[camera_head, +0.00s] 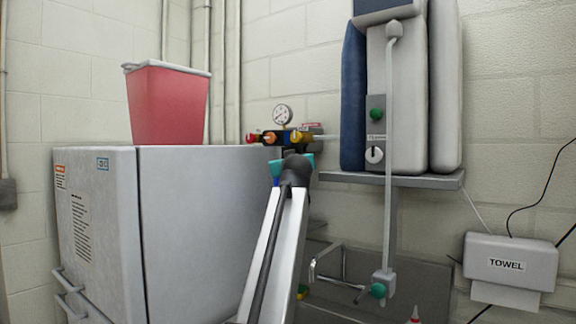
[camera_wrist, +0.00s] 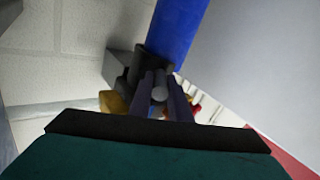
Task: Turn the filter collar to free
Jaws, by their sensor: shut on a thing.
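The filter shows in the wrist view as a blue cylinder (camera_wrist: 178,30), with a dark filter collar (camera_wrist: 136,72) at its near end. My gripper (camera_wrist: 160,88) reaches up to this collar, and its two dark fingers are shut around a small grey part there. The exact grip is partly hidden by the fingers. In the head view my gripper (camera_head: 292,165) is just below the valve manifold (camera_head: 290,137). There my arm hides most of the filter, and only a bit of blue shows beside the gripper.
A pressure gauge (camera_head: 282,115) sits above the manifold's coloured knobs. A grey cabinet (camera_head: 200,220) with a red bin (camera_head: 168,105) on it stands left. A wall-mounted unit (camera_head: 405,100) on a shelf, a sink tap (camera_head: 325,262) and a towel dispenser (camera_head: 510,262) are right.

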